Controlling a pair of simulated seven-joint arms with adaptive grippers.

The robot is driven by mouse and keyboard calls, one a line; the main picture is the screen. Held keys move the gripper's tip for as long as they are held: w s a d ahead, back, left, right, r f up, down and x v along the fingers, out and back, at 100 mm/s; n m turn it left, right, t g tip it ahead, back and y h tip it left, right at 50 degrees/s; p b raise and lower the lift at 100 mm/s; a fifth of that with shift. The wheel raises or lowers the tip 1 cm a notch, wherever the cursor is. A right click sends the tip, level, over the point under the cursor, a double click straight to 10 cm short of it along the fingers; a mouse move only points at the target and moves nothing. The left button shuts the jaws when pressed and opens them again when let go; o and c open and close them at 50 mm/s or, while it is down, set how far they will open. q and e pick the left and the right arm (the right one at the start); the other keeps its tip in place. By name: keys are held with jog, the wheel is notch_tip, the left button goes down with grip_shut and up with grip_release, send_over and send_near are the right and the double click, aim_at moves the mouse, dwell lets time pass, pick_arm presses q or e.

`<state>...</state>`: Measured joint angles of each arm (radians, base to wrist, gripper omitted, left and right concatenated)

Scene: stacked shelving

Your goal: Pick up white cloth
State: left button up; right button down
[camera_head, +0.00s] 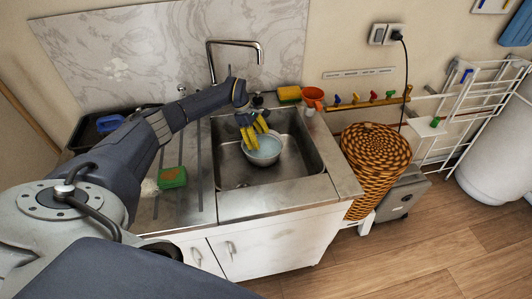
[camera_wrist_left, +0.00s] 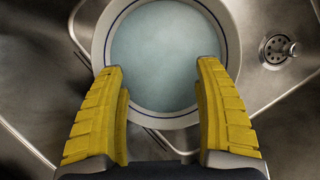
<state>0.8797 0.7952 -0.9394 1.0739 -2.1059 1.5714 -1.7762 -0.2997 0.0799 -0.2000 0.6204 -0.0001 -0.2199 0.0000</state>
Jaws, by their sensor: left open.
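I cannot make out a white cloth for certain in either view. A white bowl (camera_head: 263,154) sits in the metal sink and holds something pale blue and smooth, which looks like water. The bowl also shows in the left wrist view (camera_wrist_left: 160,50), with a thin blue line around its rim. My left gripper (camera_head: 255,136) has yellow fingers and is above the bowl. In the left wrist view the gripper (camera_wrist_left: 160,80) is open, its fingers spread over the near part of the bowl with nothing between them. My right gripper is not in view.
The sink (camera_head: 302,168) has a tall faucet (camera_head: 235,43) behind it. A green sponge (camera_head: 173,177) and a partly hidden pale thing lie on the left drainboard. A yellow sponge (camera_head: 289,93) and orange cup (camera_head: 312,97) stand behind the sink. A wicker basket (camera_head: 372,165) is at right.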

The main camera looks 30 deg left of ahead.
aim_at(264, 150)
pick_arm(q)
jog(key=shift+x, duration=3.1)
jog(key=shift+s, duration=0.1)
jog(key=c, duration=1.1)
jog(key=shift+o, duration=0.2)
jog(key=shift+r, duration=0.2)
notch_tip(264, 150, up, 10)
jog(key=shift+f, duration=0.15)
jog(key=shift+r, duration=1.25)
